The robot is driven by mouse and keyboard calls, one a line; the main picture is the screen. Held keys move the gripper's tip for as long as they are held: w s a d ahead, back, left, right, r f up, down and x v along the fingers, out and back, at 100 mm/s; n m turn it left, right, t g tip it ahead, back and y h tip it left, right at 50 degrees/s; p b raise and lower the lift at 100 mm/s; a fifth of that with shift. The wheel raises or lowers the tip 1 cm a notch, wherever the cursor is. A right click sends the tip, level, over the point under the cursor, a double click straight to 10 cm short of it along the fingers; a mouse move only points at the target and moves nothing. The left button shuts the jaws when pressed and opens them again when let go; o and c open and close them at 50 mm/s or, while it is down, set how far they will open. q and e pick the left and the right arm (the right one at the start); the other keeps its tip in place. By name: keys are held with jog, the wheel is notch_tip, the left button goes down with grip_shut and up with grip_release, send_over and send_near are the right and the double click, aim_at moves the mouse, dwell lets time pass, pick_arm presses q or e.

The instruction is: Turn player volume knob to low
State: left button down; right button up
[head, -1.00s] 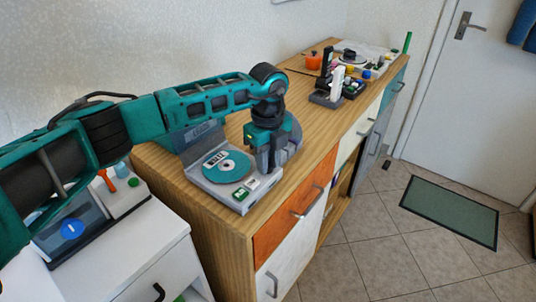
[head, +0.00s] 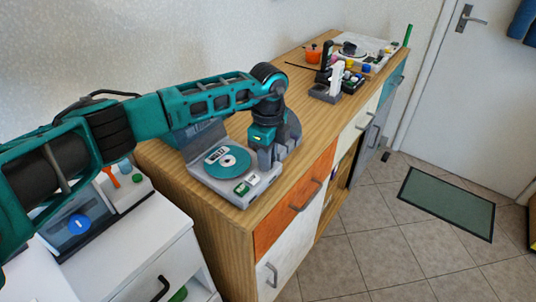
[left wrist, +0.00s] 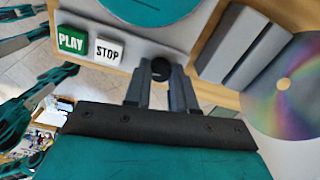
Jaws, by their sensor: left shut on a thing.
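The player (head: 215,188) is a grey box with a raised lid on the wooden cabinet. A teal disc (head: 228,162) lies in it. In the left wrist view the green PLAY button (left wrist: 72,40) and white STOP button (left wrist: 109,50) show on its front. The dark round volume knob (left wrist: 161,69) is to the right of STOP. My left gripper (head: 265,160) points down at the player's right side; in the left wrist view its fingers (left wrist: 160,85) are shut on the knob. The knob's setting cannot be read. My right gripper is not in view.
A grey slotted rack (left wrist: 243,48) and a shiny disc (left wrist: 285,95) stand close to the right of the player. Farther along the cabinet are a white-and-grey stand (head: 328,90) and an orange pot (head: 313,53). The wood between is clear.

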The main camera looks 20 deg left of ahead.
pick_arm(q)
jog(key=c, duration=0.9)
grip_release()
jog(key=shift+c, duration=0.2)
jog(key=shift+r, duration=0.1)
notch_tip(320, 180, up, 13)
jog(key=shift+d+f, duration=0.1)
jog(key=shift+f, duration=0.1)
